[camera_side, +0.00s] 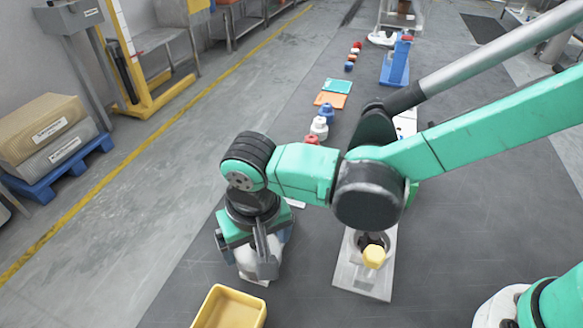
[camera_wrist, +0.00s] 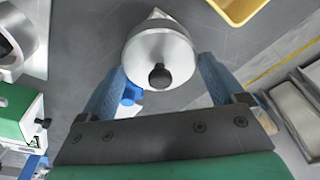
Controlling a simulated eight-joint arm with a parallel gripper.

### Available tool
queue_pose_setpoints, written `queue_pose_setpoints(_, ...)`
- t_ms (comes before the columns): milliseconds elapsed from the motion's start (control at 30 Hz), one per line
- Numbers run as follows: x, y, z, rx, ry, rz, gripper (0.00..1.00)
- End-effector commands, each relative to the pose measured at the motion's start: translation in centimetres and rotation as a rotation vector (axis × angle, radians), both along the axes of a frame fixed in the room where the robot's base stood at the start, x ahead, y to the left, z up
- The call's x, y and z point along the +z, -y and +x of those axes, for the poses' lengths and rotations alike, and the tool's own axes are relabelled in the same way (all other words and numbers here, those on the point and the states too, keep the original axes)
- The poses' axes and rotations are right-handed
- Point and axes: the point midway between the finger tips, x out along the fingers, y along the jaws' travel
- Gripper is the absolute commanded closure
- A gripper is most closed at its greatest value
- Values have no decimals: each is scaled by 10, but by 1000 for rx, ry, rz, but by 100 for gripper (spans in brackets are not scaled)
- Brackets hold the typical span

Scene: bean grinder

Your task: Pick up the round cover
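The round cover (camera_wrist: 150,45) is a silver-grey disc with a black knob (camera_wrist: 160,76), seen from above in the wrist view. It sits on a pale vessel whose pointed spout (camera_wrist: 156,14) shows beyond it. My gripper (camera_wrist: 160,68) is open, with one blue finger on each side of the cover and small gaps apparent. In the side view my gripper (camera_side: 246,246) points down over the pale vessel (camera_side: 248,266). The gripper hides the cover there, so I cannot tell the fingers' exact height.
A yellow tray (camera_side: 230,312) stands close in front, also at the top of the wrist view (camera_wrist: 236,8). A metal stand (camera_side: 362,280) with a yellow knob (camera_side: 374,256) is to the right. Several small parts and coloured plates (camera_side: 330,99) lie farther back.

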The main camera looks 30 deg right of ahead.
Motion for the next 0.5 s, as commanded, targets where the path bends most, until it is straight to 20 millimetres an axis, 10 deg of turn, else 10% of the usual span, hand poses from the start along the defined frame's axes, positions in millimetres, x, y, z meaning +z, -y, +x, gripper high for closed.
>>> queue_pose_setpoints(200, 0, 0, 0, 0, 0, 0, 71)
queue_pose_setpoints(500, 3, 0, 0, 0, 0, 0, 71)
